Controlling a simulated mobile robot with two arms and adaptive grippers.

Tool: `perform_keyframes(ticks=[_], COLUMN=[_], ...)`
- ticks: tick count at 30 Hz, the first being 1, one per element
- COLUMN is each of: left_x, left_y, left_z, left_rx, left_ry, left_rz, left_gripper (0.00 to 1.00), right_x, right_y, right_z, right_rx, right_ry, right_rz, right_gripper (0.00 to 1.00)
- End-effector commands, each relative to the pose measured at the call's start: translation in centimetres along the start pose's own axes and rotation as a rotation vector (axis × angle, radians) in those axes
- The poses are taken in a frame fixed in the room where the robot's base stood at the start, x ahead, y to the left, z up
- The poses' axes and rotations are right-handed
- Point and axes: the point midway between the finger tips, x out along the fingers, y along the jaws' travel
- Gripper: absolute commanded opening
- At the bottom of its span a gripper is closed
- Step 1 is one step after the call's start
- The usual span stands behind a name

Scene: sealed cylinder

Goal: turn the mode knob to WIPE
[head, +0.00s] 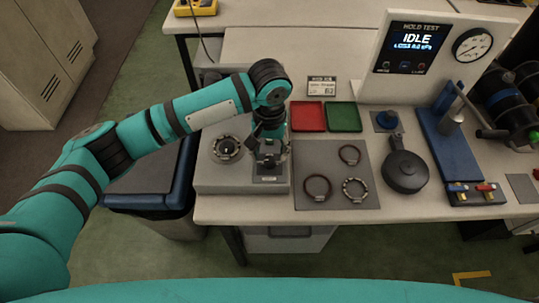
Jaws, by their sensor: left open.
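A grey box (213,176) stands at the table's left end. On its top is a round dark fitting with a ring (227,148). To its right is a small dark plate (270,179) with a pale label, too small to read. My left gripper (270,158) points down over this plate, open, and hides most of what is there. I cannot tell whether it touches anything. The mode knob and its WIPE mark cannot be made out clearly; the knob may be behind the gripper. My right gripper is not in view.
A grey mat (336,192) with several rings lies right of the box. Red (307,116) and green (343,117) trays sit behind. A round black part (405,171) and a blue stand (446,150) are further right. The display panel (412,47) reads IDLE.

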Motion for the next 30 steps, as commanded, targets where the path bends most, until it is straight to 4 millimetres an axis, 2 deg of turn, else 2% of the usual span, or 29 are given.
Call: perform_keyframes(ticks=[3, 7, 13, 18, 30], left_x=[1.9, 3.1, 3.6, 3.6, 3.6], left_y=[0.0, 0.0, 0.0, 0.0, 0.0], left_z=[0.0, 0.0, 0.0, 0.0, 0.0], left_rx=[-0.001, 0.000, 0.001, 0.001, 0.000], left_ry=[-0.001, 0.000, 0.002, 0.001, 0.001], left_rz=[-0.001, 0.000, 0.000, 0.000, 0.000], left_gripper=[0.51, 0.51, 0.51, 0.51, 0.00], right_x=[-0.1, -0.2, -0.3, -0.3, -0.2], right_y=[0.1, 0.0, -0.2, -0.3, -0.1], right_z=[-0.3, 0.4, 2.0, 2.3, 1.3], right_rx=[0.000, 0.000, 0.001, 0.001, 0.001], right_ry=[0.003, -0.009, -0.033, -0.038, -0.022], right_rz=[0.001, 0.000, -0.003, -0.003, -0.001], right_gripper=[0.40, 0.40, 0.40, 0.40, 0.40])
